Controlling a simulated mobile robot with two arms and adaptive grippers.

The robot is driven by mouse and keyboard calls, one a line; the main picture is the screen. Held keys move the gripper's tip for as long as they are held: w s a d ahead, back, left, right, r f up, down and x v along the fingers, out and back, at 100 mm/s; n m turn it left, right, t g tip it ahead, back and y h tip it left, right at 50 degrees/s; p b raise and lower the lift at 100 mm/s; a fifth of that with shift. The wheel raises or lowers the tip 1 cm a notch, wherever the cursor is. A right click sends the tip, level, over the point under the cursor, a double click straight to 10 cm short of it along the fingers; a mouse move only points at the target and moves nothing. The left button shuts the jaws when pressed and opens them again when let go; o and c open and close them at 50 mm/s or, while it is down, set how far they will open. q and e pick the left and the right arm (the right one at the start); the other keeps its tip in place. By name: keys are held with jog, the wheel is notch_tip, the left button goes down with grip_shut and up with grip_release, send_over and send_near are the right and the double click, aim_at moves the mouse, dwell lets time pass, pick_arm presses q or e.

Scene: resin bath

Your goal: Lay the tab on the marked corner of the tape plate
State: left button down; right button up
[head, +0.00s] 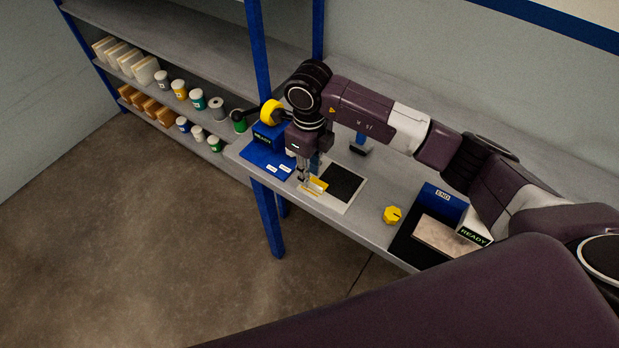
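My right gripper (309,180) points down over the left part of a pale plate (351,204) with a black square, which looks like the tape plate. A small yellow piece (319,184), which looks like the tab, shows right at its fingertips. Thin yellow lines lie on the plate just below it, near its left corner. The fingers are small and partly overlap the yellow piece, so I cannot tell whether they are shut on it or whether it touches the plate. My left gripper is not in view.
A blue mat (258,160) with white labels lies left of the plate. A yellow knob (392,215) and a black tray (405,246) with a pale panel are to the right. A blue END box (440,204) stands behind the tray. Shelves (190,88) hold jars and packets.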

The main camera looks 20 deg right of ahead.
notch_tip(320, 180, up, 9)
jog(key=b, duration=0.2)
jog(key=shift+r+b, duration=0.2)
jog(key=shift+b, duration=0.15)
